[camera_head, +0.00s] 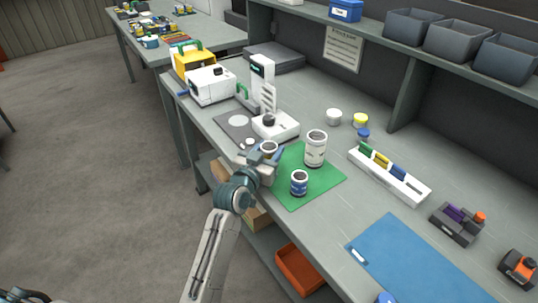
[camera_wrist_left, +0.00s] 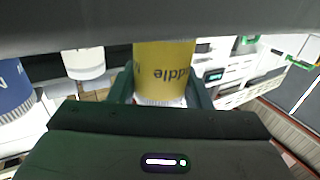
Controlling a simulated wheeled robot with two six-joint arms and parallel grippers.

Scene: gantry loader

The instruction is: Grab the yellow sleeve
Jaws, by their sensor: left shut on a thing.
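The yellow sleeve (camera_wrist_left: 163,70) is a cylinder with dark lettering, upside down in the left wrist view. It sits between the two fingers of my left gripper (camera_wrist_left: 160,88), which is shut on it. In the head view my left gripper (camera_head: 266,154) is at the left edge of the green mat (camera_head: 322,184), with the sleeve mostly hidden by the gripper; only its round top shows. A taller white sleeve (camera_head: 316,150) and a shorter blue sleeve (camera_head: 299,184) stand upright on the mat. My right gripper is not in view.
A white press-like device (camera_head: 275,124) stands just behind my left gripper. A white rack (camera_head: 388,176) with coloured pieces and a blue mat (camera_head: 412,262) lie to the right. Grey bins (camera_head: 457,40) sit on the shelf above. The bench's front edge is close to my arm.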

